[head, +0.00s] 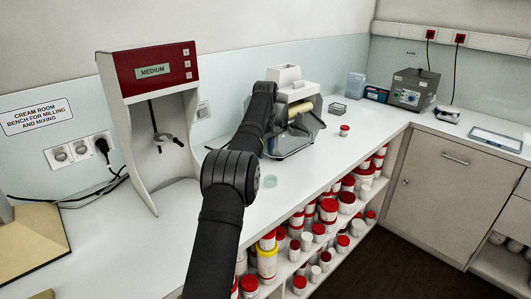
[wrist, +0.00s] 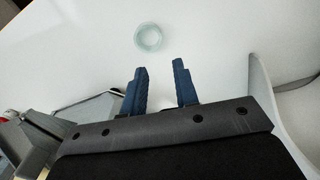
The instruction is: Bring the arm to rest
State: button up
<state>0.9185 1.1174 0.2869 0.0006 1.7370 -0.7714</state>
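In the wrist view my gripper (wrist: 160,72) shows two blue fingers standing apart, with nothing between them. White bench top lies beyond the fingertips. In the head view my dark arm reaches forward over the bench towards the mill; the gripper fingers cannot be made out there. A small clear round dish (head: 270,182) lies on the bench to the right of my arm. A clear ring-shaped dish also shows in the wrist view (wrist: 148,37), ahead of the fingers and apart from them.
A mixer (head: 142,63) with a red panel reading MEDIUM stands left. A three-roll mill (head: 285,77) stands behind my arm. A red-lidded jar (head: 344,131) stands right of it. A grey control box (head: 413,90) is at the back corner. Shelves below hold several red-lidded jars.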

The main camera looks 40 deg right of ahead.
jog(key=shift+f, duration=0.15)
send_over(265, 181)
jog(key=shift+w+d+f, duration=0.1)
jog(key=shift+d+f, duration=0.05)
jog(key=shift+f, duration=4)
jog(key=shift+f, duration=0.1)
jog(key=shift+f, duration=1.55)
notch_tip(265, 181, up, 4)
jog(key=s+d+r, duration=0.2)
jog(key=s+r, duration=0.5)
jog(key=s, duration=0.4)
jog(key=w+a+r+m, duration=0.1)
jog(key=w+a+m, duration=0.1)
jog(key=w+a, duration=0.7)
jog(key=w+a+r+m, duration=0.1)
jog(key=w+a, duration=0.3)
jog(key=a, duration=0.8)
jog(key=w+a+m, duration=0.1)
jog(key=w+a, duration=0.1)
jog(key=a, duration=1.1)
jog(key=w+a+m, duration=0.1)
jog(key=w+a, duration=0.1)
jog(key=a, duration=1.2)
jog(key=shift+w+a+f, duration=0.15)
jog(key=shift+a+f, duration=0.15)
